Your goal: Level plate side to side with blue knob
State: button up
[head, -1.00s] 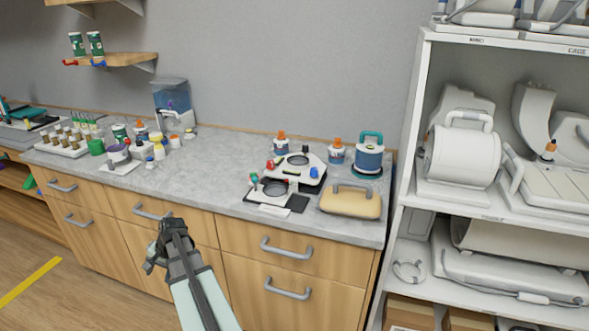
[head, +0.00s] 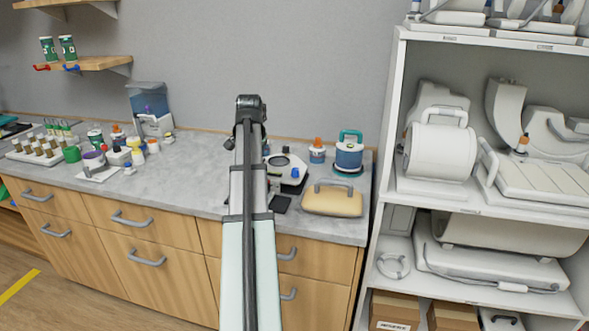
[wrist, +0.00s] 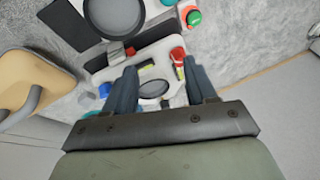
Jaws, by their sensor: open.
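A white levelling device with a dark round plate (head: 280,161) stands on the counter, partly hidden behind my arm. Its blue knob (head: 295,173) sits at the right front corner. In the wrist view, turned about, the blue knob (wrist: 105,90) is left of my fingers and the plate (wrist: 153,88) shows between them. A red knob (wrist: 177,54) and a small yellow-green piece (wrist: 147,73) are on the same device. My gripper (wrist: 160,68) is open and empty, above the device and apart from the blue knob. In the head view my gripper (head: 250,102) is raised, its fingers hardly visible.
A tan case (head: 333,200) lies to the right. The counter's middle (head: 190,175) is clear.

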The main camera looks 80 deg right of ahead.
aim_at(295, 169)
jog(key=s+d+r+g, duration=0.2)
jog(key=s, duration=0.4)
jog(key=s+d+r+g, duration=0.1)
jog(key=s+d+r, duration=0.1)
jog(key=s, duration=0.3)
jog(key=shift+m, duration=0.3)
jog(key=x, duration=1.3)
jog(key=shift+s+d, duration=0.1)
jog(key=shift+s, duration=0.15)
jog(key=shift+c, duration=0.2)
grip_shut()
